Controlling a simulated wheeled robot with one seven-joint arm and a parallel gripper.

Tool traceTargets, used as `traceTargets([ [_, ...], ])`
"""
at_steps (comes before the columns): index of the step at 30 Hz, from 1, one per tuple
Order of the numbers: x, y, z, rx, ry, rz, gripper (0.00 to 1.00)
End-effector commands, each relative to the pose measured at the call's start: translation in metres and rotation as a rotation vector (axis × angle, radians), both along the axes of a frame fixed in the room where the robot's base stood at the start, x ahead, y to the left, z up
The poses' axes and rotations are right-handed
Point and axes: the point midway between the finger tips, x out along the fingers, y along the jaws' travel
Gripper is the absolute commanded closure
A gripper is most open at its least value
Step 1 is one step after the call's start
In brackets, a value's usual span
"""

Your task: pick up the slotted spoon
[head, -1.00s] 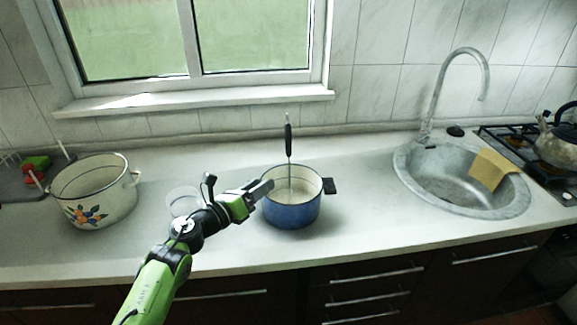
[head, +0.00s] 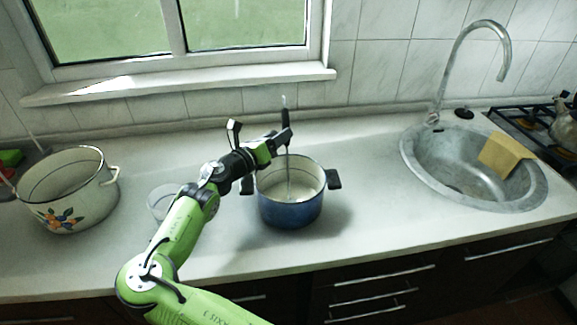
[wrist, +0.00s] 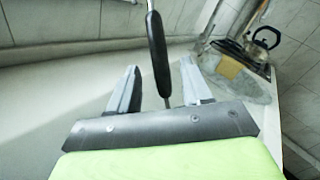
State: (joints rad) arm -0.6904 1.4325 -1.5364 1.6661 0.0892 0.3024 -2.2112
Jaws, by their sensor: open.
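The slotted spoon (head: 285,118) stands upright in the blue pot (head: 290,208), its black handle above the rim and its thin shaft going down inside. Its lower end is hidden in the pot. My gripper (head: 284,138) is at the lower part of the handle, above the pot. In the wrist view my gripper (wrist: 158,88) is open, and the spoon's black handle (wrist: 158,55) stands between the two fingers, closer to the right one. Whether a finger touches it cannot be told.
A white enamel pot with painted flowers (head: 66,190) stands at the left, with a clear glass bowl (head: 163,200) beside it. The sink (head: 415,165) with a yellow cloth (head: 505,153) and the stove with a kettle (head: 565,125) are at the right. The counter behind the blue pot is clear.

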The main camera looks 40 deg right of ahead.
Motion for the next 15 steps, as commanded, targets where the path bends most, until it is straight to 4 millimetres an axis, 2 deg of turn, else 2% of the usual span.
traceTargets([
  [6,0.008,-0.038,-0.007,-0.001,-0.002,-0.004,0.51],
  [9,0.012,-0.05,-0.005,-0.001,-0.001,-0.002,0.51],
  [15,0.013,-0.052,-0.003,0.0,0.0,0.0,0.51],
])
